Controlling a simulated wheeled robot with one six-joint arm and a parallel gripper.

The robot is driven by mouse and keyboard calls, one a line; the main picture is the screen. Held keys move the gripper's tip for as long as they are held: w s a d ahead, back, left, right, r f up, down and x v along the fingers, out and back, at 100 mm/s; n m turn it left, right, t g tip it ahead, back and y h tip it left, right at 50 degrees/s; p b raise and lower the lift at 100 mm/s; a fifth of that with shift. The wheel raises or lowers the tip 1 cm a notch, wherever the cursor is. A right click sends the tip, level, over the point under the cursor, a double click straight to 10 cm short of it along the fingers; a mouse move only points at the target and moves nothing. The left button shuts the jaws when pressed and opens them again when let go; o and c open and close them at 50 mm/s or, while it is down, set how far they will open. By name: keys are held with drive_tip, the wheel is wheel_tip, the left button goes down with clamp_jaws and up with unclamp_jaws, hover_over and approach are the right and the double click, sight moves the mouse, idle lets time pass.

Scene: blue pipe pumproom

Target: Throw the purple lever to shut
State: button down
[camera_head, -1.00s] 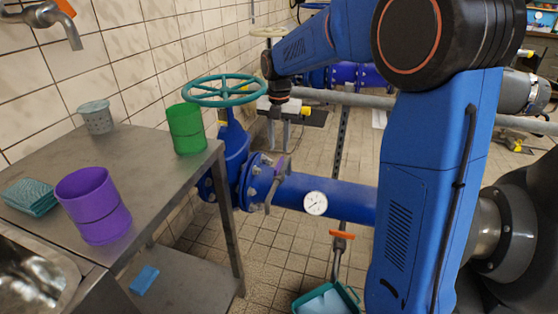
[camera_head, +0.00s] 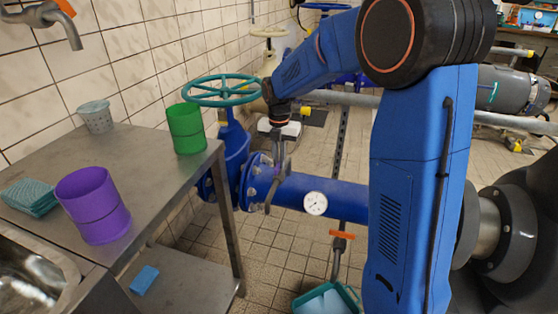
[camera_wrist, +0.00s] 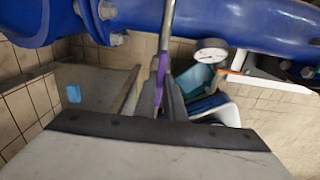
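The purple lever shows in the wrist view (camera_wrist: 161,68) as a narrow purple grip on a grey metal bar, in front of the blue pipe (camera_wrist: 225,22). In the head view its grey bar (camera_head: 271,193) hangs at the pipe flange, and its purple part is mostly hidden by my fingers. My gripper (camera_head: 280,160) points down at the lever from above. In the wrist view my gripper's two dark fingers (camera_wrist: 165,98) stand close on either side of the purple grip. I cannot tell whether they press on it.
A teal handwheel (camera_head: 220,90) stands left of my gripper. A steel table (camera_head: 135,160) with a green cup (camera_head: 187,129) and a purple cup (camera_head: 94,205) is at the left. A white gauge (camera_head: 315,203) sits on the pipe. A teal bin (camera_head: 328,301) is on the floor below.

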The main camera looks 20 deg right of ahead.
idle(0.4)
drive_tip(key=m, duration=0.5)
drive_tip(key=shift+m, duration=0.3)
drive_tip(key=m, duration=0.9)
drive_tip(key=shift+m, duration=1.7)
drive_tip(key=c, duration=1.8)
unclamp_jaws()
drive_tip(key=shift+c, duration=0.2)
